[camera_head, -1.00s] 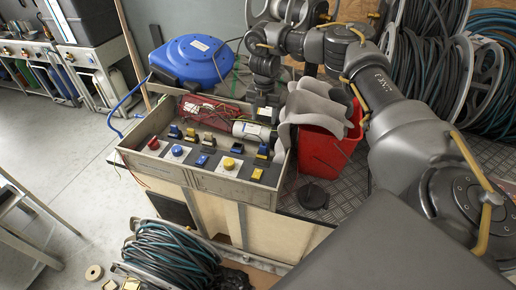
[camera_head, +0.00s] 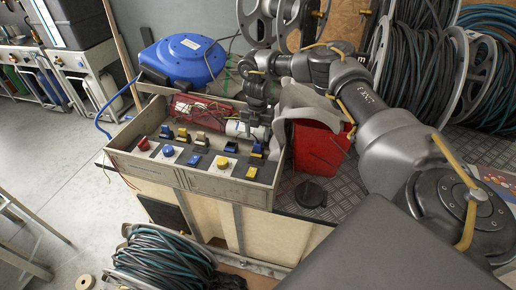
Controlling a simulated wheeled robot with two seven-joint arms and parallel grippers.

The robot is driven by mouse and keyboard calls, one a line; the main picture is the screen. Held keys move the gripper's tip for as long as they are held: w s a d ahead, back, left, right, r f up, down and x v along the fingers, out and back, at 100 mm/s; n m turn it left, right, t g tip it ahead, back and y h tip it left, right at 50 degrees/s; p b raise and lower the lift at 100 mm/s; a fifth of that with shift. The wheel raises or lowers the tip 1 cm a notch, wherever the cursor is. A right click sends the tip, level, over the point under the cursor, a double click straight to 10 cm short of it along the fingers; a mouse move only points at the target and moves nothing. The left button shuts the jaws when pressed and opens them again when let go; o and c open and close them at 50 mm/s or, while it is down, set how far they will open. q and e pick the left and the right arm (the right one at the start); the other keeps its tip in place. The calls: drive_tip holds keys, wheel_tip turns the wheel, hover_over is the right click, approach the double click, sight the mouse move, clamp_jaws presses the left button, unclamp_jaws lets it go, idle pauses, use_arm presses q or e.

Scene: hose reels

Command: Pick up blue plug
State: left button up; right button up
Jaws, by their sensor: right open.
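An open grey box (camera_head: 225,186) holds a panel with plugs and round buttons. A blue plug (camera_head: 193,160) is in the front row, between the round blue button (camera_head: 168,151) and the round yellow button (camera_head: 222,163). Another blue plug (camera_head: 165,130) is at the left of the back row, and a third blue plug (camera_head: 231,147) is farther right in that row. My right gripper (camera_head: 251,124) is open above the box's back right part, pointing down, apart from these blue plugs. Its fingertips are small and partly hard to make out. My left gripper is not in view.
A red bin (camera_head: 318,150) with grey material stands right of the box. A blue hose reel (camera_head: 188,58) is behind it. A black round object (camera_head: 311,194) lies on the metal plate. Red wires and a white cylinder lie in the box's back. Large cable reels stand at back right.

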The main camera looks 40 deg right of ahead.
sight(258, 143)
drive_tip(key=shift+s+f+p, duration=0.15)
drive_tip(key=shift+f+p, duration=0.35)
drive_tip(key=shift+f, duration=2.15)
drive_tip(key=shift+c, duration=0.3)
drive_tip(key=c, duration=1)
drive_tip(key=shift+r, duration=0.15)
